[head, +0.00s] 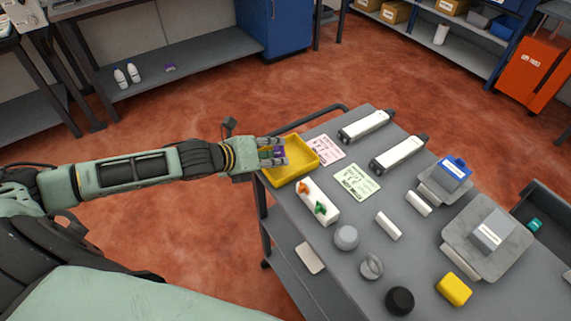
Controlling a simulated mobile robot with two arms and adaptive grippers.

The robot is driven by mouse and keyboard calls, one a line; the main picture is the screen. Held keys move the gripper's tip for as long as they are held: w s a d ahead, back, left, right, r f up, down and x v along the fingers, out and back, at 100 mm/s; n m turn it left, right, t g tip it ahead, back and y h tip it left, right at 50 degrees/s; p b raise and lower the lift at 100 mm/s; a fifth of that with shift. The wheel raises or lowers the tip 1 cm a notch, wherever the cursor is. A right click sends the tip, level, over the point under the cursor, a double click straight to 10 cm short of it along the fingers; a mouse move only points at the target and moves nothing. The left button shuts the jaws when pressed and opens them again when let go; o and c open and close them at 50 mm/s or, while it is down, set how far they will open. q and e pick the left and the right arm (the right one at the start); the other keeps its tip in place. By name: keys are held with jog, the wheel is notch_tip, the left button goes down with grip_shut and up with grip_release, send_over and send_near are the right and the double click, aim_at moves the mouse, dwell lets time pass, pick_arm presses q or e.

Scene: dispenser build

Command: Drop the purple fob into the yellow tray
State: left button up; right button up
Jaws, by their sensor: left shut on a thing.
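The yellow tray (303,150) lies on the far left corner of the grey cart top in the head view. My left gripper (280,153) reaches in from the left and is over the left part of the tray. It is shut on the purple fob (279,152), which shows as a small purple patch between the fingers; the fingers hide much of it. I cannot tell how high the fob is above the tray floor. My right gripper is not in view.
The grey cart top (359,222) also holds a white block with orange and green pieces (317,203), a pink card (326,150), a green card (357,183), two white-and-black devices and several knobs. A blue cabinet (276,27) and an orange cabinet (533,68) stand behind.

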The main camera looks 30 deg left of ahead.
pick_arm(q)
jog(key=o, duration=0.9)
jog(key=shift+r, duration=0.15)
notch_tip(320, 180, up, 10)
jog(key=shift+f, duration=0.15)
dwell(0.4)
